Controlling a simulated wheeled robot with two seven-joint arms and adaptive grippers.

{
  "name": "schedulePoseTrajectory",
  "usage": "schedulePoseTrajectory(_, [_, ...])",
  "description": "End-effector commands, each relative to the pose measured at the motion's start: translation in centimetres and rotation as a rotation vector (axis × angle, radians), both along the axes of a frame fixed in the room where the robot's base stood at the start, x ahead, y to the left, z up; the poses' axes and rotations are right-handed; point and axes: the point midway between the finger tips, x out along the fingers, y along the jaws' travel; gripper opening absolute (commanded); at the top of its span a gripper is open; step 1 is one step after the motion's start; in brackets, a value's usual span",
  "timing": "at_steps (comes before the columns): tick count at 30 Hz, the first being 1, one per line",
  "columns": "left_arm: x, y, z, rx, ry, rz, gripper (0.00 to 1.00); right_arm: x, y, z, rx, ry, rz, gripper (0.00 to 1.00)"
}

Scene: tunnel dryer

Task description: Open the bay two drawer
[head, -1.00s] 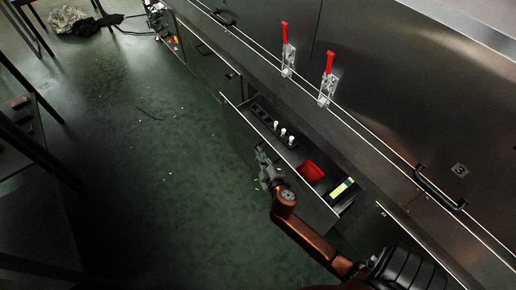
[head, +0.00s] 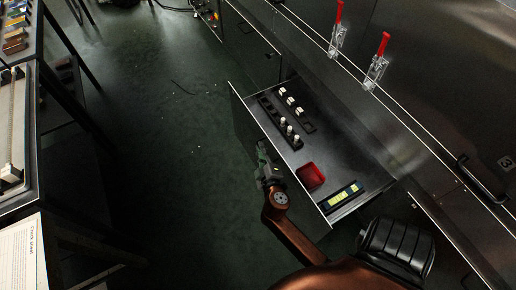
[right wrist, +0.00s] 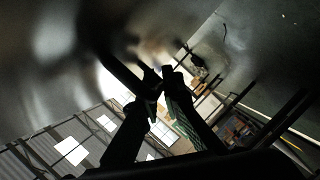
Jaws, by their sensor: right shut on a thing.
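The drawer (head: 340,140) is pulled well out of the dark metal cabinet front in the head view. Inside it are black racks with white-topped pieces (head: 287,129), a red tray (head: 311,177) and a yellow-green item with a display (head: 343,196). My right gripper (head: 264,163) is at the outer side of the drawer front and shut on its handle, which is mostly hidden behind the fingers. In the right wrist view the dark fingers (right wrist: 157,85) close together around something dark against the blurred metal. My left gripper is not in view.
Two red-handled clamps (head: 383,44) stand on the cabinet above the drawer. A black handle (head: 480,178) sits beside a plate marked 3. A dark rack with shelves and a paper sheet (head: 24,258) stands at left. Green floor (head: 180,130) lies clear between.

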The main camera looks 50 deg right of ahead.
Motion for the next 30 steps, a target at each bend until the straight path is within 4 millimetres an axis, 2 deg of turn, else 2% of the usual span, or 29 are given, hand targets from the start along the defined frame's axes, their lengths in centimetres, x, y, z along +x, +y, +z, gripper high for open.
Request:
schedulePoseTrajectory(9, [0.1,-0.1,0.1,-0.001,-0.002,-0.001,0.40,-0.1,0.0,-0.1,0.002,0.003,-0.003,0.00])
schedulePoseTrajectory(10, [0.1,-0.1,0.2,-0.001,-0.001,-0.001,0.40,-0.1,0.0,-0.1,0.002,0.003,-0.003,0.08])
schedulePoseTrajectory(12, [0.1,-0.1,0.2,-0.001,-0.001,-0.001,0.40,0.0,0.0,-0.1,0.001,0.002,-0.002,0.13])
schedulePoseTrajectory(22, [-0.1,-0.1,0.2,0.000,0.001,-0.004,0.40,0.1,0.1,0.2,0.001,-0.001,0.000,0.14])
schedulePoseTrajectory(26, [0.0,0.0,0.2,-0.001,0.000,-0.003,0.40,0.1,0.1,1.7,0.002,-0.005,0.000,0.14])
schedulePoseTrajectory(30, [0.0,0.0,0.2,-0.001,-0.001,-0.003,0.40,0.1,0.0,4.7,-0.002,-0.011,-0.001,0.14])
